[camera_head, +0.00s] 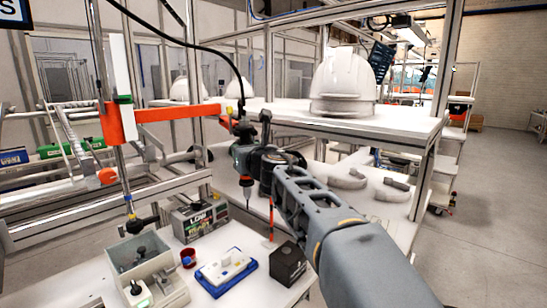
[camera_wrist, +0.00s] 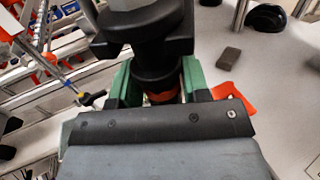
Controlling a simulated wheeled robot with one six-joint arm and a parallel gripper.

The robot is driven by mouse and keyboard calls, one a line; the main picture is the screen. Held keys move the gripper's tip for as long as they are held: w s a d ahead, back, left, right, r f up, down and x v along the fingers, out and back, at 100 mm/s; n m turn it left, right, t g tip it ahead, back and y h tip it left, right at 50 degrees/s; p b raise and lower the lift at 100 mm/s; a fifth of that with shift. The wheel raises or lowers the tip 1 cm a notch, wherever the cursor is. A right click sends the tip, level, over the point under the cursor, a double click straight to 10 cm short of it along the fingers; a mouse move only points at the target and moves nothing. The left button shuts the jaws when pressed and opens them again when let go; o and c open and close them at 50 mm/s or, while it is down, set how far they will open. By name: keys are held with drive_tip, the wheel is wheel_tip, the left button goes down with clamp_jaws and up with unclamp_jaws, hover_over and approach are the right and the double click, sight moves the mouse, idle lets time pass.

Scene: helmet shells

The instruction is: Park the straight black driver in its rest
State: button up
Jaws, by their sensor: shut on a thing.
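The straight black driver (camera_head: 243,158) hangs roughly upright in the head view, its thin bit pointing down above the white bench. A black cable runs up from its top. My gripper (camera_head: 258,160) is shut on its body from the right. In the wrist view, the green fingers of my gripper (camera_wrist: 157,85) stand on both sides of the dark driver (camera_wrist: 152,62), with an orange band low between them. I cannot tell for certain which piece is the driver's rest. An orange upright piece (camera_head: 271,220) stands below and right of the driver, partly behind my arm.
On the bench are a grey bin (camera_head: 148,270), a blue-and-white fixture (camera_head: 227,268), a black block (camera_head: 288,263) and a labelled box (camera_head: 200,218). An orange bar (camera_head: 180,112) crosses at left. A white helmet shell (camera_head: 343,82) sits on the shelf behind.

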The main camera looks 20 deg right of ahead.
drive_tip(key=s+d, duration=0.2)
drive_tip(key=d, duration=0.4)
drive_tip(key=shift+s+d, duration=0.15)
drive_tip(key=shift+s, duration=0.25)
drive_tip(key=w+d, duration=0.3)
drive_tip(key=w, duration=0.2)
drive_tip(key=shift+w+p, duration=0.3)
drive_tip(key=shift+w, duration=0.1)
drive_tip(key=shift+a, duration=0.1)
idle(0.5)
drive_tip(key=o, duration=1.8)
drive_tip(key=shift+s, duration=0.1)
drive_tip(key=shift+s+d+b, duration=0.2)
drive_tip(key=shift+s+b, duration=0.25)
drive_tip(key=shift+s, duration=2.3)
drive_tip(key=shift+s+d+b, duration=0.15)
drive_tip(key=shift+s+b, duration=0.25)
drive_tip(key=shift+s, duration=2.3)
